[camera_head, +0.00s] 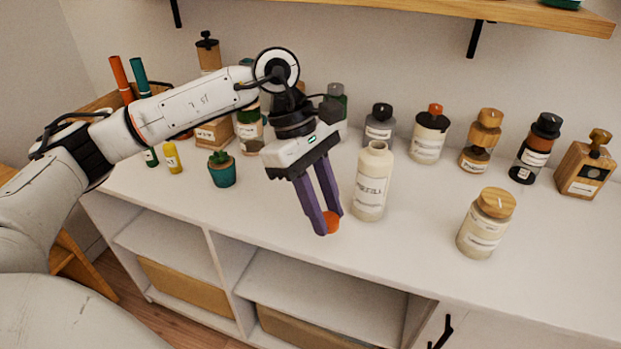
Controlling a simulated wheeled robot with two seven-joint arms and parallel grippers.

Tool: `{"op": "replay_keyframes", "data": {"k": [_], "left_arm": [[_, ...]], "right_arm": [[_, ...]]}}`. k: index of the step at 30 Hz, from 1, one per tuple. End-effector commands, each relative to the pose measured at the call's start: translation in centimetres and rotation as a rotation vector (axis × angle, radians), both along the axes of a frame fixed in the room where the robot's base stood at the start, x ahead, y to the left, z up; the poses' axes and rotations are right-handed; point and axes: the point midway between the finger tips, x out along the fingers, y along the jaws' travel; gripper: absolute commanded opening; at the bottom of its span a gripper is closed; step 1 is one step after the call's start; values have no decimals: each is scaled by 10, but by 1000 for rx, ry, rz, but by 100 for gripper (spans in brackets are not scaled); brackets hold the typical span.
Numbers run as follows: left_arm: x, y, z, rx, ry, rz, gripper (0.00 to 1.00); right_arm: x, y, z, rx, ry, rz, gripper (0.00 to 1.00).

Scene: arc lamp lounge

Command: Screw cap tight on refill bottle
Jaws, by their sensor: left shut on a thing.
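The refill bottle (371,185) is cream-coloured with a label. It stands upright and uncapped on the white cabinet top, its narrow neck bare. An orange cap (331,222) is between the fingertips of my left gripper (328,226). The gripper points down and is shut on the cap, to the left of the bottle and lower in the picture, near the cabinet's front edge. The fingers partly hide the cap. I cannot tell whether the cap touches the surface. My right gripper is not in view.
A wooden-lidded jar (484,225) stands right of the bottle. Several bottles, including a white one with an orange top (429,135), line the back. A small potted plant (221,169) stands to the left. A wooden shelf (510,10) hangs above. The front right cabinet top (560,270) is clear.

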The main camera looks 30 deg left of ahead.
Motion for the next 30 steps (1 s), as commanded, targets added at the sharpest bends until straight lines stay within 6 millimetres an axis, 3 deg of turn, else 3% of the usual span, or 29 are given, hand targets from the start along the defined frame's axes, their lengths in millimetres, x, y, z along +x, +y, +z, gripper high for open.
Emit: {"op": "replay_keyframes", "data": {"k": [6,12,15,21,30], "left_arm": [[-30,-27,-13,3,-3,-664,8],[-57,-30,-20,6,-2,-1195,8],[-65,-27,-23,5,-2,-1371,8],[-72,-23,-24,-2,-3,-1525,8],[-73,-23,-25,-2,-4,-1530,8]], "right_arm": [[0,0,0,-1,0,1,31],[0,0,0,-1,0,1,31],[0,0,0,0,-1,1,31],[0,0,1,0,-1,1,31],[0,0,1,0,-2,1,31]]}}
